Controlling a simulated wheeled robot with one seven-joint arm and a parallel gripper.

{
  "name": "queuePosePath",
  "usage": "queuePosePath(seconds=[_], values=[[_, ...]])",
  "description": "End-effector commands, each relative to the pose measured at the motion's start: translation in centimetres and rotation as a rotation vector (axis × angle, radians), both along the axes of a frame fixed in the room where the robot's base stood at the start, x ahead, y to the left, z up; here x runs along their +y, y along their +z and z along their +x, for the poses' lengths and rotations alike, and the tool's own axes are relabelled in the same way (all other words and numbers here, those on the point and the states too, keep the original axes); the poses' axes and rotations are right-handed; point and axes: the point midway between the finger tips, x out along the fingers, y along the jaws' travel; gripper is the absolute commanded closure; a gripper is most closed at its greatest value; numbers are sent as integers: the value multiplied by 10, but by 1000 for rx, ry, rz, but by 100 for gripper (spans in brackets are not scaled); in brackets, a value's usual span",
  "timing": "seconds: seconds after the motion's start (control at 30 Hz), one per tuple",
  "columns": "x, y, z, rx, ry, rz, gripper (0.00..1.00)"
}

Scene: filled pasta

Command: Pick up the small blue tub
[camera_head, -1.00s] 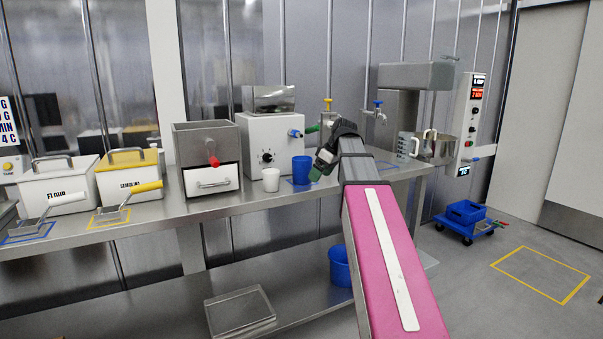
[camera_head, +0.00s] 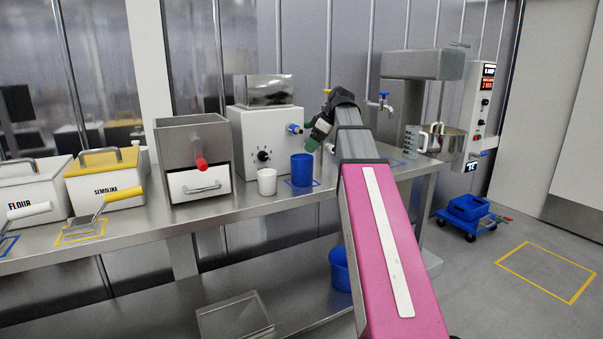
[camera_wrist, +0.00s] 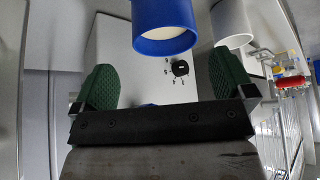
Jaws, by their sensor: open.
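The small blue tub (camera_head: 301,170) stands upright on the steel bench, inside a blue outlined square, in front of a white machine. In the wrist view the blue tub (camera_wrist: 163,42) is at the top middle, beyond the fingertips, with something pale inside it. My gripper (camera_head: 313,138) is beside and slightly above the tub, to its right in the head view. In the wrist view its green padded fingers (camera_wrist: 158,82) are wide apart with nothing between them. The tub appears apart from both fingers.
A white cup (camera_head: 267,182) stands close to the left of the tub. The white machine (camera_head: 265,142) with a knob is behind. A tap (camera_head: 383,104) is at the right.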

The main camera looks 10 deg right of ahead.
Motion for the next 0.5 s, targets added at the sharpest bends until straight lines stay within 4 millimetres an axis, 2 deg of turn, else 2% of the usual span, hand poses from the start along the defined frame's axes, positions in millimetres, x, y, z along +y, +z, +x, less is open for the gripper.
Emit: queuePosePath(seconds=[0.13,0.37,0.5], values=[[11,-21,4,2,1,0,0],[18,-33,7,0,0,0,0],[25,-48,8,1,0,1,0]])
